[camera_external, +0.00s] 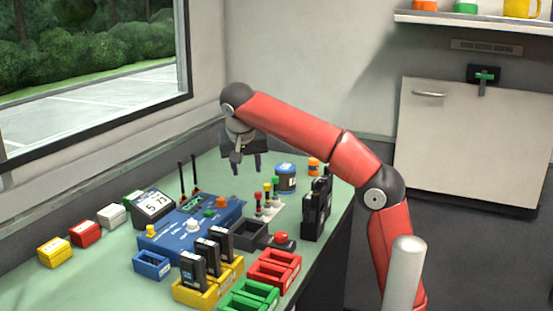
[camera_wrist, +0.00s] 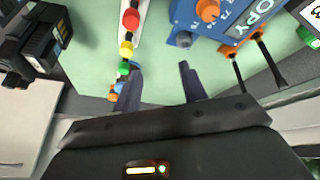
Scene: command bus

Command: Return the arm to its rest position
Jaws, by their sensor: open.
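My red and black arm (camera_external: 300,126) reaches in from the right and bends over the green table. My gripper (camera_external: 246,170) hangs above the far part of the table, fingers pointing down. In the wrist view my gripper (camera_wrist: 160,85) shows two dark fingers spread apart with nothing between them but green tabletop beyond. In the outside view the gripper is apart from the table things around it.
A blue radio box (camera_external: 190,228) with antennas, a blue can (camera_external: 286,177), black radios (camera_external: 316,208) and yellow (camera_external: 200,292), red (camera_external: 274,270) and green (camera_external: 249,296) trays stand on the table (camera_external: 110,270). A window borders the left; a white cabinet (camera_external: 470,140) stands right.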

